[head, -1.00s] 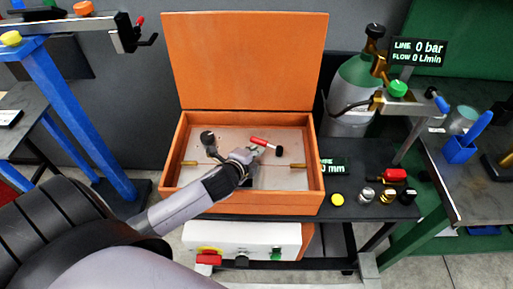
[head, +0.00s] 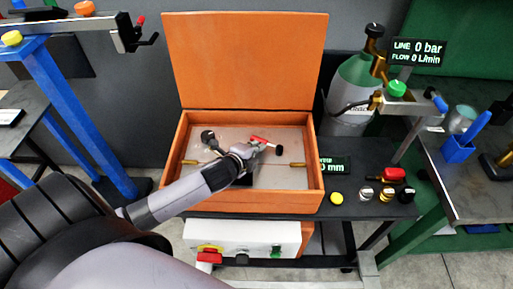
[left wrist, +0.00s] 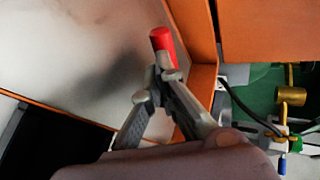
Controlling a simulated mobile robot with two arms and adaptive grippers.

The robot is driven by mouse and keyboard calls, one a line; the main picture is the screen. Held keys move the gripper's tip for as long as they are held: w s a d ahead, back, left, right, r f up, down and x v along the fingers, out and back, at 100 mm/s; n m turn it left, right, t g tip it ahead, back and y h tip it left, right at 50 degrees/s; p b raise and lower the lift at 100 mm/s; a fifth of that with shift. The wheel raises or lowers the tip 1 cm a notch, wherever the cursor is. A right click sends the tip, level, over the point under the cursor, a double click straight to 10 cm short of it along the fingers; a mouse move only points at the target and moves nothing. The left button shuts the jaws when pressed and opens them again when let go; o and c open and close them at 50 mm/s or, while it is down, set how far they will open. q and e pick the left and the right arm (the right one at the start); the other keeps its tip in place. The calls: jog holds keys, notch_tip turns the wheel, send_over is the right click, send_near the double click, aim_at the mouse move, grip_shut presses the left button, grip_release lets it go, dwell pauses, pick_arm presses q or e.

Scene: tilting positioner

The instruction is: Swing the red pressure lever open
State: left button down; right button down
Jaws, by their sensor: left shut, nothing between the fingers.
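A red lever with a black end (head: 263,140) lies inside the open orange box (head: 183,150), over its pale plate. My left gripper (head: 261,147) is shut and empty, with its fingertips right against or just beside the red lever in the head view; I cannot tell whether they touch. In the left wrist view the red lever's end (left wrist: 162,41) shows just beyond the fingertips (left wrist: 160,76), and the rest of it is hidden behind them. My right gripper is not in view.
The box walls surround my left gripper, and the raised lid (head: 245,60) stands behind. A black-knobbed handle (head: 208,136) is left of the lever. A gas cylinder (head: 355,85) and several knobs, including a yellow one (head: 337,198), are to the right.

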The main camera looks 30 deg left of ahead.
aim_at(258, 139)
pick_arm(q)
jog(key=shift+w+a+m+h, duration=0.15)
jog(key=shift+m+h, duration=0.15)
jog(key=shift+m, duration=0.1)
jog(key=shift+w+a+r+m+h+p, duration=0.15)
jog(key=shift+w+a+m+h+p, duration=0.3)
jog(key=shift+m+h+p, duration=0.3)
jog(key=shift+w+h, duration=0.2)
jog(key=shift+h, duration=0.05)
jog(key=shift+w+a, duration=0.15)
jog(key=shift+w, duration=0.35)
jog(key=shift+w+p, duration=0.6)
jog(key=shift+w, duration=0.55)
jog(key=shift+w, duration=0.1)
jog(key=shift+a, duration=0.15)
